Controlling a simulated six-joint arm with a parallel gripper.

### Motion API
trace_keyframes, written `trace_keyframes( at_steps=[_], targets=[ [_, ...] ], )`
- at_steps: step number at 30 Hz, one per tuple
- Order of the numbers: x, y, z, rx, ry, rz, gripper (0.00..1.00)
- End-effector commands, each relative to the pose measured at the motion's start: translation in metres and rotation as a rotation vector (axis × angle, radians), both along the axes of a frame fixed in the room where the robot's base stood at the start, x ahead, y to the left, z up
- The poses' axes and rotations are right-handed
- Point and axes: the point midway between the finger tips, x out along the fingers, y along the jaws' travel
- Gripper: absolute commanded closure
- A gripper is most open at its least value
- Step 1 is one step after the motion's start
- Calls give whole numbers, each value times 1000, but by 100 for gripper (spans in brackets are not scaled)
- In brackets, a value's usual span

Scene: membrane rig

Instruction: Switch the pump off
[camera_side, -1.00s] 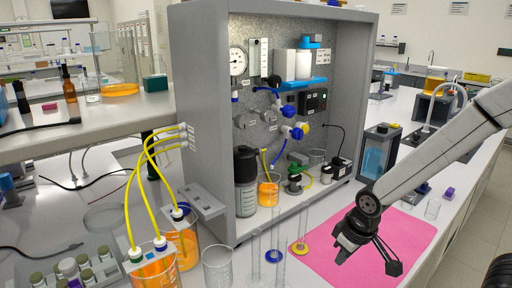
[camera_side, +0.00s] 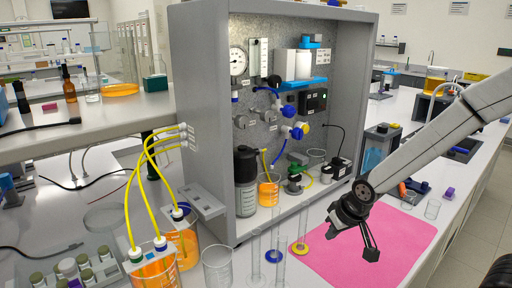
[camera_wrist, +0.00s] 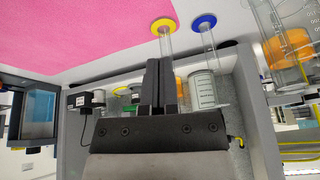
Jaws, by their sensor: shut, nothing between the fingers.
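The pump is not clearly marked in these views. In the side view, a small green-and-black device (camera_side: 295,178) stands on the cabinet floor. A black box (camera_side: 341,168) with a cable stands to its right. A black panel module (camera_side: 313,101) with a small display is on the back wall; switch positions are too small to read. My gripper (camera_side: 331,230) is in front of the cabinet's right side, above the pink mat, apart from these devices. In the wrist view, my gripper's fingers (camera_wrist: 158,64) are shut and empty, partly hiding the cabinet contents behind them.
The grey cabinet (camera_side: 205,130) has side walls framing its open front. Clear cylinders with a yellow base (camera_side: 300,249) and a blue base (camera_side: 274,256) stand before it, left of my gripper. The pink mat (camera_side: 405,238) is bare. Beakers with yellow tubes (camera_side: 155,268) stand at left.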

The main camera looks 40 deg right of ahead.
Motion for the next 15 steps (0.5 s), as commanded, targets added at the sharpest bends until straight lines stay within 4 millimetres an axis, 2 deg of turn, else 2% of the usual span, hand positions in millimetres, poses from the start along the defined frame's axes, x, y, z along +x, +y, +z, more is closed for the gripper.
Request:
trace_keyframes(
  at_steps=[6,15],
  targets=[
    [57,-47,24,75,-231,-272,100],
    [117,-117,67,266,-563,-582,100]
  ],
)
